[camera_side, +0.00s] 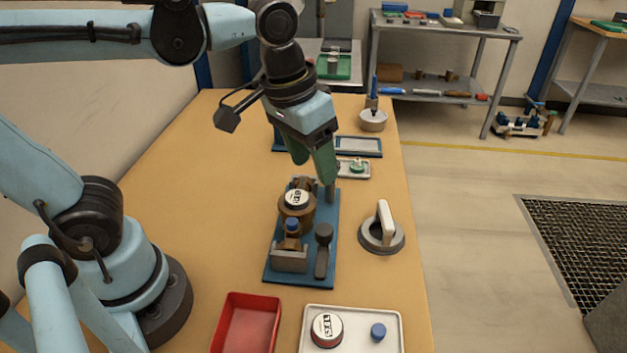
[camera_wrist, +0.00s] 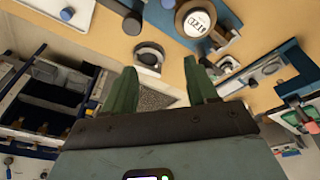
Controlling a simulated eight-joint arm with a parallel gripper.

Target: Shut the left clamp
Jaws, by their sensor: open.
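The meter bench is a blue plate (camera_side: 272,272) in the middle of the table; it also shows at the top of the wrist view (camera_wrist: 160,18). A brass meter with a white face (camera_side: 297,199) sits on it, also visible in the wrist view (camera_wrist: 197,22). At the near end, a clamp lever with a dark round knob (camera_side: 323,234) stands beside a grey block (camera_side: 289,262). At the far end, a grey post (camera_side: 331,192) is partly hidden by my gripper. I cannot tell which clamp is the left one. My gripper (camera_side: 313,167) is open and empty above the far end, fingers pointing down.
A round grey stand with a white handle (camera_side: 382,228) is right of the plate. A red tray (camera_side: 240,325) and a white tray (camera_side: 393,317) with another meter (camera_side: 327,329) and a blue cap (camera_side: 378,331) lie in front. Small trays (camera_side: 358,147) lie behind.

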